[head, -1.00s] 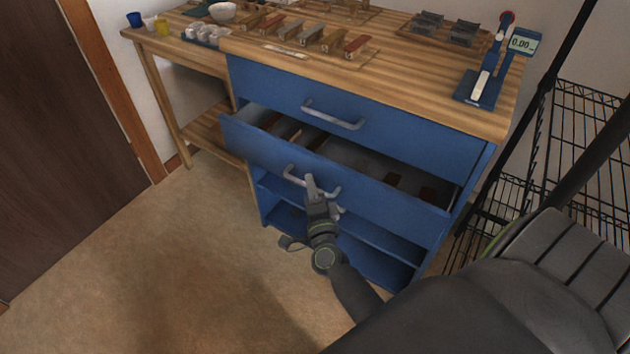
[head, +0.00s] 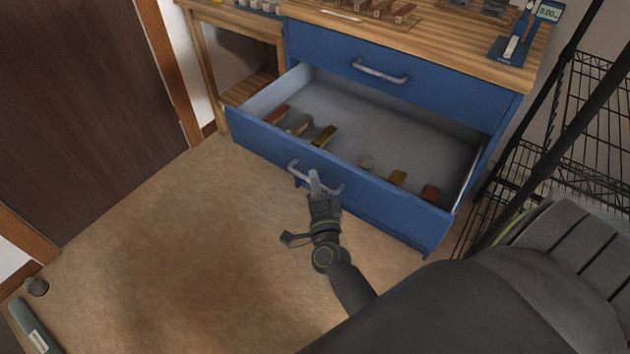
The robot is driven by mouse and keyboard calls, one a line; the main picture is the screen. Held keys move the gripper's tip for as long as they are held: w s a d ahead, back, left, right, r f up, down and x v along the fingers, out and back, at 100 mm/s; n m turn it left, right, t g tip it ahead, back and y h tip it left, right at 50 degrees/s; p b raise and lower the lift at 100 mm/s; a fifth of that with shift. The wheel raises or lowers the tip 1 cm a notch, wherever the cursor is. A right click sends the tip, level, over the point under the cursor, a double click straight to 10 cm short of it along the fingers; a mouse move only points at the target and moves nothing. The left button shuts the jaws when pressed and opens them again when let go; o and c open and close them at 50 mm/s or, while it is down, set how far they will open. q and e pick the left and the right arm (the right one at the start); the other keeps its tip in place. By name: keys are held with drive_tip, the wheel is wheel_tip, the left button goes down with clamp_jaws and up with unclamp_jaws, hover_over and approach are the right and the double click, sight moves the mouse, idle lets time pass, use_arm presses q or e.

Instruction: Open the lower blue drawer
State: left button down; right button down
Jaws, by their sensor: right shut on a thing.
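The lower blue drawer (head: 385,197) is pulled far out of the cabinet. Its grey inside shows, with several small brown, orange and grey blocks (head: 324,136) lying along the front. My right gripper (head: 316,183) is shut on the grey bar handle (head: 298,171) at the middle of the drawer front. The upper blue drawer (head: 440,93) is closed, with its own grey handle (head: 381,72). My left gripper is not in view.
The wooden worktop (head: 440,45) above holds small blocks and a blue device with a display (head: 515,40). A black wire rack (head: 590,130) stands close at the right. A brown door (head: 85,110) is at the left. The floor (head: 190,240) at the left is mostly clear.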

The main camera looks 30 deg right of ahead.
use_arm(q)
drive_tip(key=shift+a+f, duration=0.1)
use_arm(e)
drive_tip(key=shift+a, duration=0.15)
drive_tip(key=c, duration=1.6)
unclamp_jaws()
drive_tip(key=shift+o, duration=0.5)
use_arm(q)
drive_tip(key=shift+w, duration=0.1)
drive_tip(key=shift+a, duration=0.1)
